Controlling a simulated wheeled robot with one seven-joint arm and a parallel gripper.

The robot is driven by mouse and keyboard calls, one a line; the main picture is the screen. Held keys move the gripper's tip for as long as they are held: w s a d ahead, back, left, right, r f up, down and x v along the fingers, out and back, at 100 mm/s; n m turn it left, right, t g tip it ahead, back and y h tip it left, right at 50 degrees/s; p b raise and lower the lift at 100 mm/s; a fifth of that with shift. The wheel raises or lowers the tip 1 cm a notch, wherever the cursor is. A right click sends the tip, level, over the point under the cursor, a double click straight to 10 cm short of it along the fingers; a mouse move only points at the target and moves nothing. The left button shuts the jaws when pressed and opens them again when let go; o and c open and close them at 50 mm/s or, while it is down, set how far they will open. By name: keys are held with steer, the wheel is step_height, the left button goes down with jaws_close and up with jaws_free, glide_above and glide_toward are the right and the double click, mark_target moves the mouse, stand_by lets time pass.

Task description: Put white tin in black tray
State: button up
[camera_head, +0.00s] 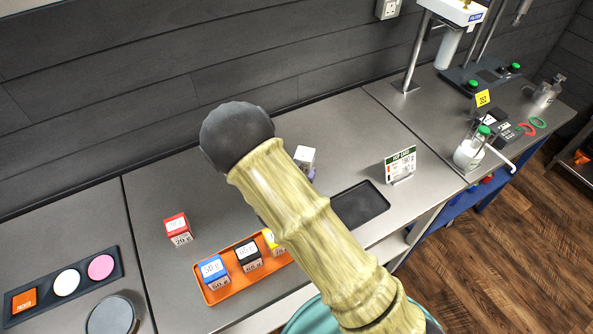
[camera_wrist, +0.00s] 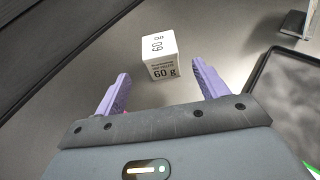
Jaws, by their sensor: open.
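The white tin (camera_head: 305,156) is a small cube standing on the steel counter, partly behind my arm in the head view. In the wrist view the white tin (camera_wrist: 161,55) shows a "60 g" label and stands just beyond my fingertips, between their lines. My gripper (camera_wrist: 158,82) has purple fingers spread apart with nothing between them. One purple fingertip of my gripper (camera_head: 312,173) shows beside the tin in the head view. The black tray (camera_head: 360,204) lies flat and empty to the right of the tin. Its edge (camera_wrist: 262,66) shows at the right of the wrist view.
A price sign (camera_head: 400,165) stands behind the black tray. An orange tray (camera_head: 216,294) holds blue, black and yellow tins, partly hidden by my arm. A red tin (camera_head: 178,229) stands left of it. The wall runs behind the counter.

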stand_by(0.3)
steer(key=s+d+r+m+g+h, duration=0.35)
steer(key=d+m, duration=0.35)
steer(key=d, duration=0.3)
steer(key=s+d+r+m+g+h, duration=0.3)
steer(key=s+d+m+g, duration=0.2)
steer(key=d+m, duration=0.3)
steer(key=s+d+r+m+g+y, duration=0.2)
steer(key=s+r+m+y, duration=0.6)
steer(key=m, duration=1)
steer(key=shift+s+d+m+y, duration=0.2)
steer(key=shift+s+m+y, duration=0.3)
steer(key=shift+s, duration=0.7)
steer(key=shift+o, duration=0.4)
